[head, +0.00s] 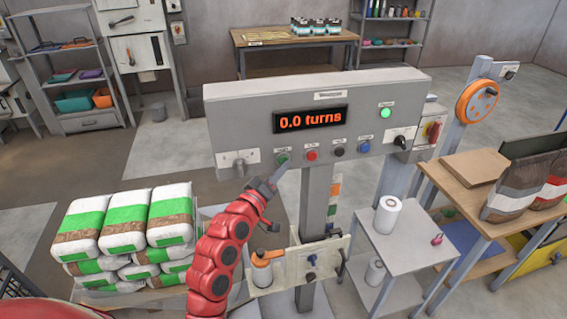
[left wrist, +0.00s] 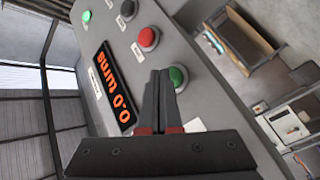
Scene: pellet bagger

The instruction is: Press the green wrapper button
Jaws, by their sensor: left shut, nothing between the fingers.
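The green wrapper button (head: 283,158) is at the left end of the button row on the grey control panel (head: 240,115). It also shows in the left wrist view (left wrist: 178,77), just right of the fingertips. My left gripper (head: 277,172) is shut and empty, its tips close to the green button; I cannot tell whether they touch it. In the left wrist view the shut fingers (left wrist: 160,80) point up at the panel. The display (head: 310,119) reads 0.0 turns. My right gripper is not in view.
A red button (head: 312,155), a dark button (head: 339,151) and another green-lit one (head: 386,113) share the panel. A switch lever (head: 240,166) sits left of the green button. Stacked bags (head: 125,225) stand at left; a small table (head: 395,245) stands at right.

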